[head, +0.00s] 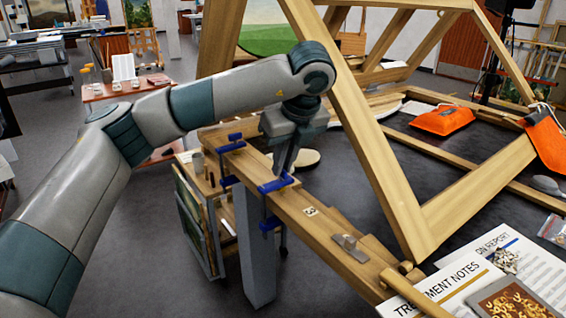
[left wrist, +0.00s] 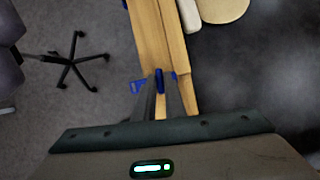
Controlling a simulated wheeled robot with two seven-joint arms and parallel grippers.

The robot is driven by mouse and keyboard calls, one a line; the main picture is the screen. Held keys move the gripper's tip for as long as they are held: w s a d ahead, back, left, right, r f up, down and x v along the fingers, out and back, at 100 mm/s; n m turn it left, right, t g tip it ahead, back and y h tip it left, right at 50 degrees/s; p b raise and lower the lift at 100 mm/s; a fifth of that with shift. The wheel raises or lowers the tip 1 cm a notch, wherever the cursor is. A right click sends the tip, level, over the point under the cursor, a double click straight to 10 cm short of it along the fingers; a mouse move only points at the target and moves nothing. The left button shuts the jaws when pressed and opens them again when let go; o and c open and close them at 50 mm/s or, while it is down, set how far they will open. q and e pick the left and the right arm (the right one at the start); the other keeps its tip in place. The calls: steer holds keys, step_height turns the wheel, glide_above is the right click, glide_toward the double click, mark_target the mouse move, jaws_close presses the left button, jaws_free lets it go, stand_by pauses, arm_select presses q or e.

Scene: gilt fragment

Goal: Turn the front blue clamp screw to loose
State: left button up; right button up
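Two blue clamps sit on the long wooden beam (head: 318,220). The front blue clamp (head: 275,185) has its bar across the beam's top, with a lower blue part (head: 270,224) below. The rear blue clamp (head: 231,146) is farther back. My left gripper (head: 284,169) points down just above the front clamp. In the left wrist view, a narrow blue piece (left wrist: 159,84) shows between or just beyond the fingertips (left wrist: 161,80); a gap shows between the fingers. Contact cannot be told. Another blue clamp part (left wrist: 138,87) shows left of the beam. My right gripper is out of view.
A large slanted wooden frame (head: 360,140) rises just right of my left arm. A metal plate (head: 350,247) lies farther along the beam.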

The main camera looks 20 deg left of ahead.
arm_select(q)
steer(key=o, duration=0.3)
steer(key=v, duration=1.7)
steer(key=shift+r, duration=0.2)
steer(key=shift+s+d, duration=0.1)
